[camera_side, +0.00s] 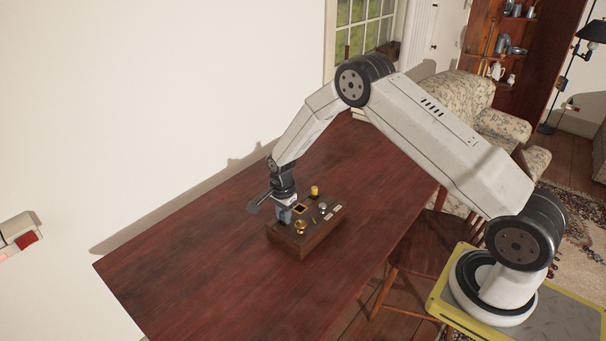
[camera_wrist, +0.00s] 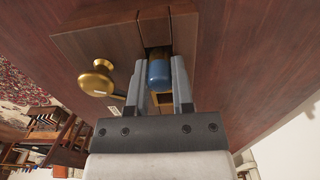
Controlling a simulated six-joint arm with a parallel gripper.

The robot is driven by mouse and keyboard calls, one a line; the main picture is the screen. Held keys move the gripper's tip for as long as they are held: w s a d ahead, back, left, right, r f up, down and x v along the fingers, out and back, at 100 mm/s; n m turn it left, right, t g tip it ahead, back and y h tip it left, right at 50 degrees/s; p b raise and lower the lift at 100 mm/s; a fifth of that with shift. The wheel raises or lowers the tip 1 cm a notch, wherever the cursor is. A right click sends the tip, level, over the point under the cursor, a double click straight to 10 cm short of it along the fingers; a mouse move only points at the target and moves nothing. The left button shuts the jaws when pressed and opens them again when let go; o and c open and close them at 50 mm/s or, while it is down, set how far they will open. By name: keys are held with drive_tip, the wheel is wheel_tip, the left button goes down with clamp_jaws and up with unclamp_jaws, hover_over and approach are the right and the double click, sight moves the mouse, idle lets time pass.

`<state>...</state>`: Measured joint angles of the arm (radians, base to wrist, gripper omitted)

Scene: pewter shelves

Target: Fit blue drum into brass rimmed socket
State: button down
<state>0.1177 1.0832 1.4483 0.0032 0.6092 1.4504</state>
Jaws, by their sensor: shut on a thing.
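The blue drum (camera_wrist: 160,72) is between the two fingers of my gripper (camera_wrist: 161,85) in the wrist view, and the fingers are shut on it. In the side view, my gripper (camera_side: 285,212) points down over the left end of a dark wooden block, with a little of the blue drum showing below it. A square brass rimmed socket (camera_side: 299,208) shows in the block's top, just right of my gripper. A brass edge also shows between the fingers in the wrist view. Whether the drum touches the block is hidden.
The wooden block (camera_side: 292,246) stands on the dark red table (camera_side: 210,285). A brass knob (camera_side: 300,227) rises near its front, close to my gripper, and it also shows in the wrist view (camera_wrist: 97,80). A yellow peg (camera_side: 315,191) and a silver knob (camera_side: 322,207) stand farther right.

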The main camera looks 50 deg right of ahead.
drive_tip(key=shift+r, duration=0.2)
drive_tip(key=shift+r, duration=0.95)
drive_tip(key=s+r, duration=0.1)
drive_tip(key=r, duration=0.1)
drive_tip(key=s+r, duration=0.3)
drive_tip(key=r, duration=0.1)
drive_tip(key=shift+s+a+r, duration=0.2)
drive_tip(key=shift+s+r, duration=0.15)
drive_tip(key=shift+s, duration=0.05)
drive_tip(key=s+r, duration=0.4)
drive_tip(key=s, duration=0.5)
drive_tip(key=shift+a, duration=0.45)
drive_tip(key=shift+d, duration=2.75)
drive_tip(key=w+f, duration=0.2)
drive_tip(key=w, duration=0.2)
drive_tip(key=w+d+f, duration=0.1)
drive_tip(key=w+f, duration=0.2)
drive_tip(key=w, duration=0.1)
drive_tip(key=w+d+f, duration=0.1)
drive_tip(key=w+f, duration=0.2)
drive_tip(key=w, duration=0.1)
drive_tip(key=shift+w+d, duration=0.2)
drive_tip(key=shift+d, duration=0.05)
drive_tip(key=shift+w+d+f, duration=0.1)
drive_tip(key=shift+w+f, duration=0.35)
drive_tip(key=shift+f, duration=0.05)
